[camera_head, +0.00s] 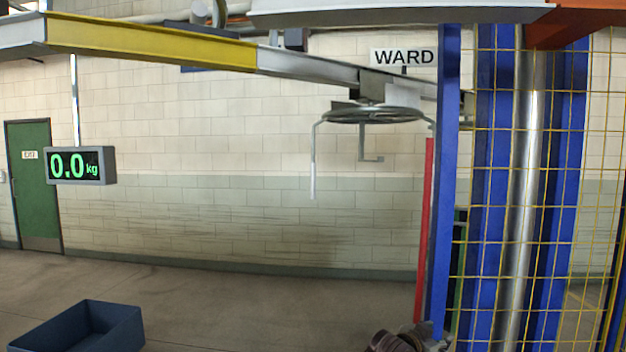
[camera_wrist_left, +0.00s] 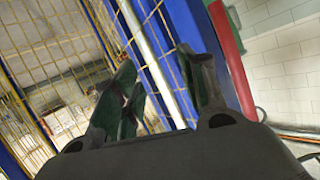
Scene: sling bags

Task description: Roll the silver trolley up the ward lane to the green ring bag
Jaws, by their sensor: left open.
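The WARD sign (camera_head: 403,57) hangs on the far wall above the overhead rail (camera_head: 310,69). A grey block (camera_head: 372,86) sits at this rail, above a dark spoked wheel (camera_head: 373,115) with bent rods hanging from it. I cannot tell whether this is the silver trolley. I cannot make out the green ring bag in either view. My left gripper (camera_head: 402,341) shows only partly, at the bottom edge of the head view, low beside the blue post. In the left wrist view (camera_wrist_left: 165,85) its two dark green fingers are apart, with nothing seen between them.
A blue post (camera_head: 444,180), a red post (camera_head: 424,230) and a yellow mesh fence (camera_head: 497,200) stand at the right. A yellow rail section (camera_head: 150,45) runs overhead. A display (camera_head: 80,166) reads 0.0 kg. A blue bin (camera_head: 85,327) is on the floor.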

